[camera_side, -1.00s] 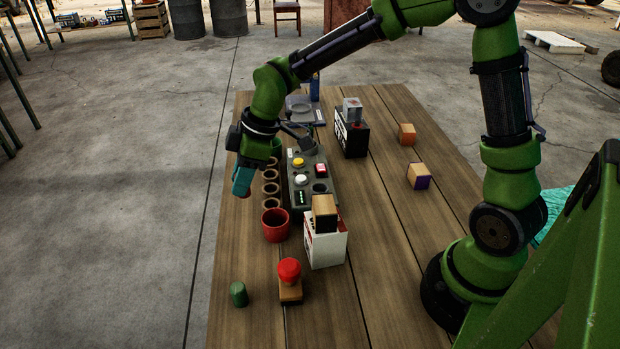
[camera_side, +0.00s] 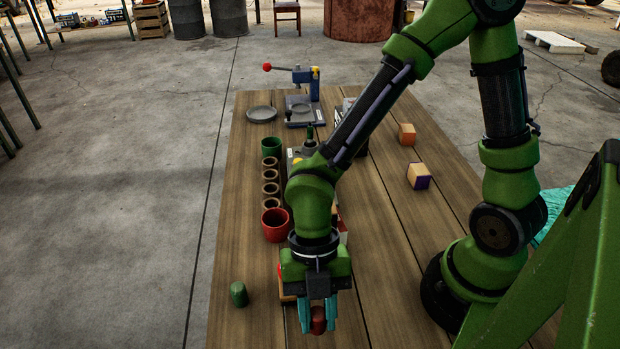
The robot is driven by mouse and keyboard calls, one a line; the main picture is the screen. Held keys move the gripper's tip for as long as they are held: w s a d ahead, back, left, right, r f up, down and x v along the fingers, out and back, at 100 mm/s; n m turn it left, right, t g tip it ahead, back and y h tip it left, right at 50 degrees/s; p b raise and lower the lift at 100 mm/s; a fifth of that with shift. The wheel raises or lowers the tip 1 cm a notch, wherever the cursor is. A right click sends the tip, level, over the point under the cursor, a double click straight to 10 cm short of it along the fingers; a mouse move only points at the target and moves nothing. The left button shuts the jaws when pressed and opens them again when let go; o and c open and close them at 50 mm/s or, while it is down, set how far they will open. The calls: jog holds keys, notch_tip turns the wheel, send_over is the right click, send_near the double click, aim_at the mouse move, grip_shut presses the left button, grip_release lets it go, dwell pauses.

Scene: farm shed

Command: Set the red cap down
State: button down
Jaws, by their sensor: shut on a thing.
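The red cap (camera_side: 318,321) is a small dark red cylinder between the teal fingers of my gripper (camera_side: 318,314), at the front of the wooden table (camera_side: 245,325). My gripper points down and is shut on the cap. The cap looks upright and low over the boards. I cannot tell whether its base touches them. A green cap-like cylinder (camera_side: 239,294) stands on the table to the left, apart from my gripper.
A wooden block (camera_side: 287,298) is mostly hidden just behind my gripper. A red cup (camera_side: 276,225), a row of several rings (camera_side: 270,189) and a green cup (camera_side: 271,147) stand farther back. Two small blocks (camera_side: 407,134) (camera_side: 418,176) lie right.

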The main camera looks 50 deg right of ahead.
aim_at(318, 314)
jog(key=shift+f, duration=2.4)
jog(key=shift+f, duration=0.1)
jog(key=c, duration=0.9)
grip_release()
jog(key=shift+o, duration=0.2)
jog(key=v, duration=0.2)
jog(key=a+v, duration=0.1)
jog(key=v, duration=0.2)
jog(key=s+v, duration=0.1)
jog(key=v, duration=0.2)
jog(key=shift+a+r, duration=0.15)
jog(key=shift+r, duration=0.35)
jog(key=shift+s+r, duration=0.15)
jog(key=shift+r, duration=0.7)
